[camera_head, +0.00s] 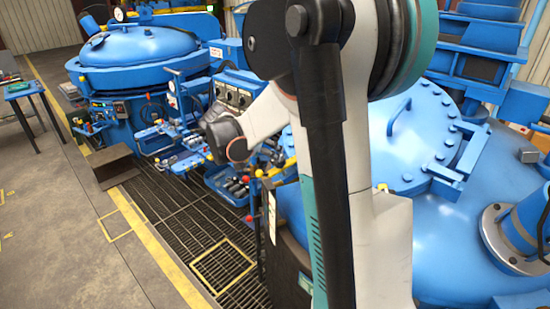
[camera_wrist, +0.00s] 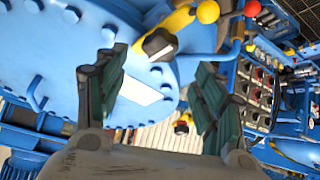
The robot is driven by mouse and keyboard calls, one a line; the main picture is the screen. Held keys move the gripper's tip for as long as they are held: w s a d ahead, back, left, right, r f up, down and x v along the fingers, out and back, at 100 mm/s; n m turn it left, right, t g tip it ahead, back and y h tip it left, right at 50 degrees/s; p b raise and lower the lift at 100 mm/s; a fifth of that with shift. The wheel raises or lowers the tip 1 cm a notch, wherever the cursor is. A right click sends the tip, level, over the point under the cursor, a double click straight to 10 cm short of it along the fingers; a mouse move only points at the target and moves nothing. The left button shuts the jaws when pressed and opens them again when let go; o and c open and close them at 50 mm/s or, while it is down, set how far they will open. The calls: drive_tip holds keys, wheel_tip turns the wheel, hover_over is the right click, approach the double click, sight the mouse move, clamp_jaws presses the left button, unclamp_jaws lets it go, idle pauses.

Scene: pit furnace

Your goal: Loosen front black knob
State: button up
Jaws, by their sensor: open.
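In the wrist view a black knob-like part (camera_wrist: 159,44) with a pale end face sits at the end of a yellow fitting (camera_wrist: 177,21), beside the blue bolted lid (camera_wrist: 75,50). I take it to be the front black knob, though the view is tilted and partly blurred. My gripper (camera_wrist: 160,68) is open, with its two green-padded fingers spread and nothing between them. The black part appears beyond the fingertips, in the gap between them, apart from both. In the head view my arm hides the gripper and this knob.
A red ball (camera_wrist: 208,11) and a yellow ball handle stand close to the black part. A control panel (camera_wrist: 255,85) lies to the right. In the head view another blue furnace (camera_head: 140,55) stands at the back left; open floor (camera_head: 50,220) lies at the left.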

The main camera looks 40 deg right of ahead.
drive_tip(key=x, duration=0.9)
drive_tip(key=c, duration=1.1)
